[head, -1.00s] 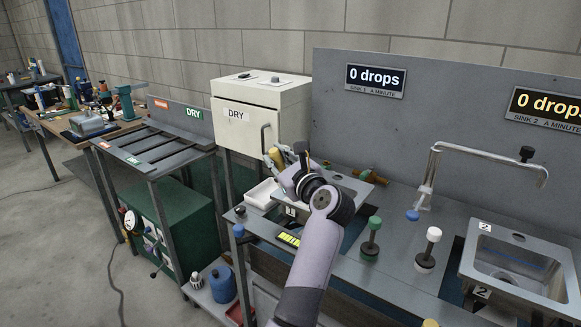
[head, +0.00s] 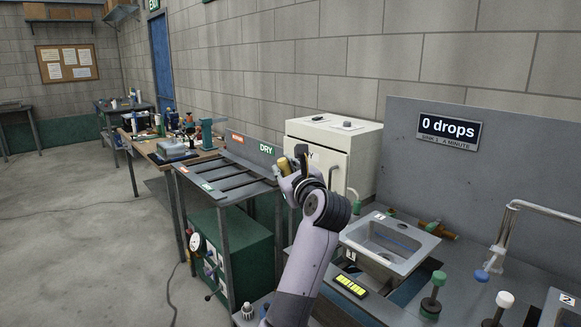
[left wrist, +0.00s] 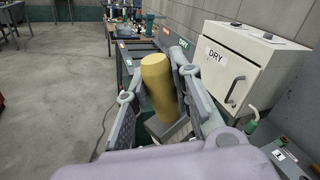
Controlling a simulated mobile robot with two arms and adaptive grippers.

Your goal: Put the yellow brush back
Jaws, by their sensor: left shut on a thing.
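My left gripper (head: 297,165) is in front of the white cabinet, raised between the rack and sink 1. It is shut on the yellow brush (head: 284,165), whose yellow handle sticks up from the fingers. In the left wrist view the yellow brush (left wrist: 157,82) stands between the two fingers (left wrist: 160,110), its lower end partly hidden. The slatted rack (head: 222,182) with orange and DRY labels lies left of the gripper. My right gripper is not in view.
The white cabinet (head: 362,140) with a DRY label stands behind my arm. Sink 1 (head: 390,243) is to the right, with green and white knobs (head: 437,280) in front. A cluttered workbench (head: 165,155) is farther back. Open floor (head: 90,230) lies left.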

